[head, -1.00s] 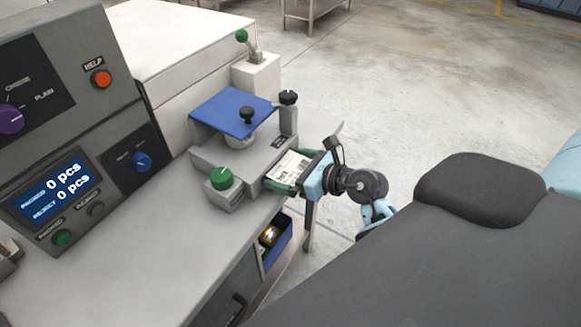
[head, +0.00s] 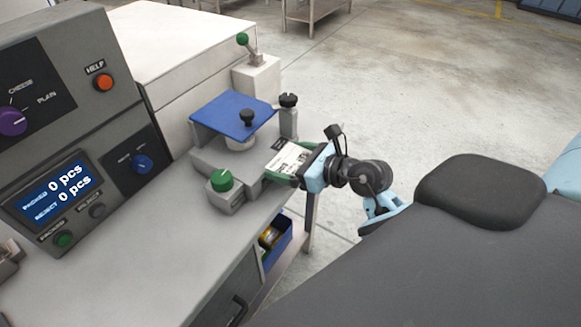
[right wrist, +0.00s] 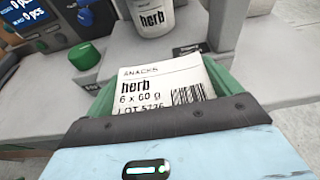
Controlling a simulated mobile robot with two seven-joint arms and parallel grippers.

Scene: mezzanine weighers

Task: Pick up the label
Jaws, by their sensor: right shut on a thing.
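The label (right wrist: 160,85) is a white card reading "SNACKS herb 6 x 60 g" with a barcode, seen close up in the right wrist view. In the head view the label (head: 288,157) shows at the front right of the grey label device. My right gripper (head: 292,166) has green fingers, one on each side of the label, and is shut on it. The fingers also show in the right wrist view (right wrist: 165,92). The label's near end is hidden by the gripper body. My left gripper is not in view.
The grey device has a blue plate (head: 232,114) with a black knob and a green knob (head: 221,180). A white tub labelled "herb" (right wrist: 152,16) stands beyond the label. A control panel (head: 62,190) stands at left. A blue bin (head: 276,240) sits below the counter.

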